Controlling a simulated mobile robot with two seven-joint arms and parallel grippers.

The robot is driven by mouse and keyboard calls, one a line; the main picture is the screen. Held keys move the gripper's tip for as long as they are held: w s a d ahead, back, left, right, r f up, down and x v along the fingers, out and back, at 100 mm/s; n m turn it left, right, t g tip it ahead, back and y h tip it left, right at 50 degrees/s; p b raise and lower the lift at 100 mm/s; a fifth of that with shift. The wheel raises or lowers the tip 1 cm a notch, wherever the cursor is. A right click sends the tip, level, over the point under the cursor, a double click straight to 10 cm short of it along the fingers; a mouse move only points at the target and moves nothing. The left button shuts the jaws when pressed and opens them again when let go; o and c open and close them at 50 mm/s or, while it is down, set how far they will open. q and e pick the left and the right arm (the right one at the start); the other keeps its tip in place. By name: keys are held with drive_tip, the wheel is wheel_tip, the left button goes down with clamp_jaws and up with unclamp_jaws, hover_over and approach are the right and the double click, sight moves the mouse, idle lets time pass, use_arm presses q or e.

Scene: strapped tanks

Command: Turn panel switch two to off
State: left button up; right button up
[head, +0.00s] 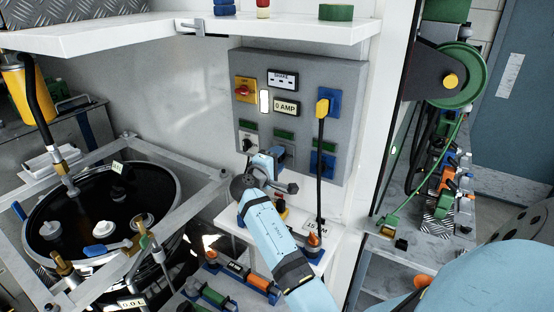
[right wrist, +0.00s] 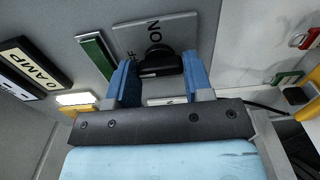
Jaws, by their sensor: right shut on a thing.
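The grey wall panel (head: 342,80) stands upright in the middle of the head view. My right gripper (head: 276,160) is at its lower middle, in front of the second switch of the lower row. In the right wrist view the blue fingers (right wrist: 155,82) are shut on that switch's black knob (right wrist: 160,62). Its grey plate (right wrist: 180,27) reads ON, with part of OFF showing beside a finger. The knob's exact setting is hard to tell. The first switch (head: 247,143) sits to the left, under a green label. My left gripper is not in view.
A display reading 0 AMP (head: 286,107), a lit white lamp (head: 264,101) and a red-yellow switch (head: 244,90) are above. A black cable hangs from a yellow plug (head: 322,107) right of my gripper. A framed tank (head: 50,205) stands left; a white shelf (head: 140,38) juts out above.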

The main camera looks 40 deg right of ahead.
drive_tip(key=o, duration=0.9)
drive_tip(key=b+v, duration=0.3)
drive_tip(key=v, duration=1)
drive_tip(key=shift+s+a+r+b, duration=0.1)
drive_tip(key=shift+a+b, duration=0.25)
